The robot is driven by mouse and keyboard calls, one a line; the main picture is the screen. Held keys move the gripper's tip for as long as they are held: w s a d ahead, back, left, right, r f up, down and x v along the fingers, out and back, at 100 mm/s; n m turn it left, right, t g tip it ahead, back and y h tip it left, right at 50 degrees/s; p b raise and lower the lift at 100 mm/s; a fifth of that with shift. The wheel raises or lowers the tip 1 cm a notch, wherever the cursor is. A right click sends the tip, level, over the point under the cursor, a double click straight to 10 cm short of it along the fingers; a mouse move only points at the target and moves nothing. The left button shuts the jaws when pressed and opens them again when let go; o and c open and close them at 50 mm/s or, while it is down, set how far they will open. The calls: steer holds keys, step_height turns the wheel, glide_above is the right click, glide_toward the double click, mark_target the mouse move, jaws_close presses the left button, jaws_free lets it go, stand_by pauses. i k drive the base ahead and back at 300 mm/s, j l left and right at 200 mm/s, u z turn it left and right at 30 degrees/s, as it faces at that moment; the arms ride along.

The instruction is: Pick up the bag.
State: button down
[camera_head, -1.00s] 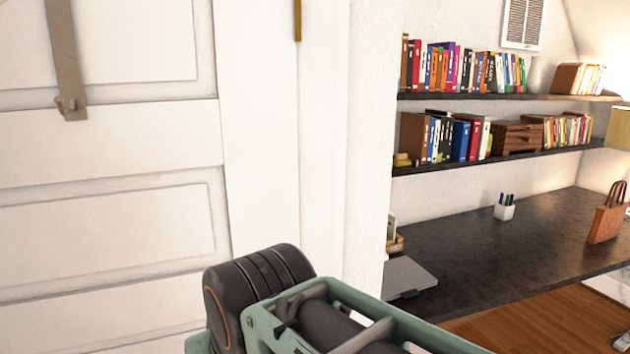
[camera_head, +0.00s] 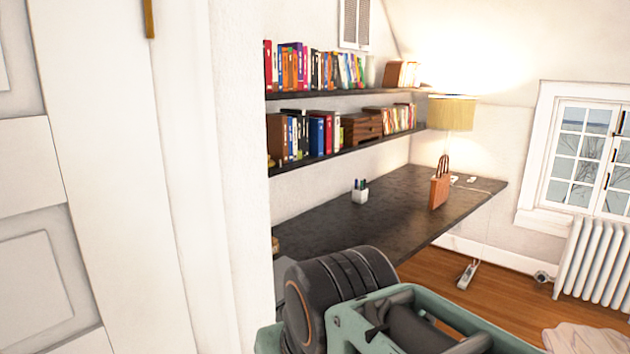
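A small orange-brown bag (camera_head: 439,190) with upright dark handles stands on the dark desk (camera_head: 405,205), near the desk's right part. It is some way off from my arm. Part of my green and black arm shows at the bottom of the view, well in front of the desk. My gripper is not in view.
A white door (camera_head: 45,190) and wall edge stand close on the left. A white pen cup (camera_head: 360,192) is on the desk, left of the bag. Shelves of books (camera_head: 318,137) hang above. A lamp (camera_head: 451,113) is behind the bag. A radiator (camera_head: 597,258) stands at right; wooden floor (camera_head: 500,285) shows between.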

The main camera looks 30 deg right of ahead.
mark_target(440, 186)
steer(key=z, duration=1.55)
steer(key=i+l+z, duration=0.3)
steer(key=i, duration=0.5)
steer(key=i+z, duration=0.35)
steer(key=i, duration=0.5)
steer(key=i+l+u, duration=0.15)
steer(key=i, duration=1.05)
steer(key=i+l+u, duration=0.15)
steer(key=i+u, duration=0.2)
steer(key=i, duration=0.8)
steer(key=i+u, duration=0.45)
steer(key=i+l+u, duration=0.1)
steer(key=i+u, duration=0.4)
steer(key=i+l+u, duration=0.1)
steer(key=i+u, duration=0.15)
steer(key=u, duration=0.15)
steer(key=i+l+u, duration=0.2)
steer(key=u, duration=0.25)
steer(key=i, duration=0.05)
